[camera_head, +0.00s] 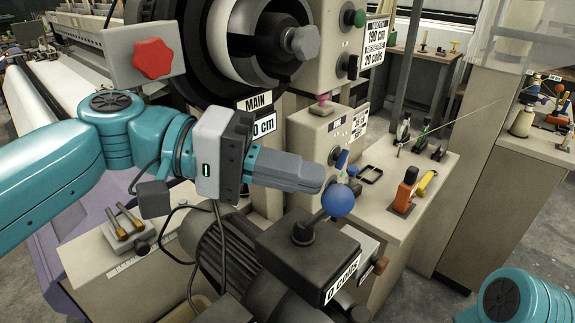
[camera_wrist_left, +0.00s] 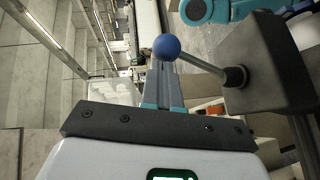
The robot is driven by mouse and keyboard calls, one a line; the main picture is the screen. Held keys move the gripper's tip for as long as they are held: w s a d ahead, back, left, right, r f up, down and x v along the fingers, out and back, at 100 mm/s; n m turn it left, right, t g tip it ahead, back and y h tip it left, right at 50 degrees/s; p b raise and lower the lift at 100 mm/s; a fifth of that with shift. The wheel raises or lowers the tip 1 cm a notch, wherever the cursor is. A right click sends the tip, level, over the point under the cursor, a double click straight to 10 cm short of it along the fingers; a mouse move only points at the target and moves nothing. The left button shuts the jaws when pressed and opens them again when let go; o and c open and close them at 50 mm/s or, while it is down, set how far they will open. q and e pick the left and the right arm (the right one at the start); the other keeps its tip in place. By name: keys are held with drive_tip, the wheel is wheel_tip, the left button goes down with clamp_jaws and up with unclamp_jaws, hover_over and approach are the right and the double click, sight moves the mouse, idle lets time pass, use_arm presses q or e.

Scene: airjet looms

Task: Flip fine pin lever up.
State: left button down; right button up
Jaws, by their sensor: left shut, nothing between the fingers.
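My left gripper (camera_head: 322,182) is shut and empty, with its grey fingertips just up and left of a blue ball knob (camera_head: 337,200). The knob sits on a lever rising from a dark box (camera_head: 300,245) labelled "0 coils". In the left wrist view, the knob (camera_wrist_left: 166,47) appears just beyond the shut fingers (camera_wrist_left: 165,80), on a metal rod from the box at right; contact is unclear. A smaller blue-handled lever (camera_head: 342,160) stands by a beige panel box (camera_head: 318,140), just right of the fingertips. I cannot read which lever is labelled fine pin. My right gripper is out of view.
A red knob (camera_head: 152,58) and a large dark cylinder (camera_head: 262,40) stand behind my left arm. A ribbed motor (camera_head: 222,258) lies below. Floor shows at lower right.

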use_arm(q)
drive_tip(key=shift+s, duration=0.1)
idle(0.6)
drive_tip(key=a+r, duration=0.1)
drive_tip(key=a, duration=0.6)
drive_tip(key=shift+w+a+r, duration=0.15)
drive_tip(key=shift+w+r, duration=0.1)
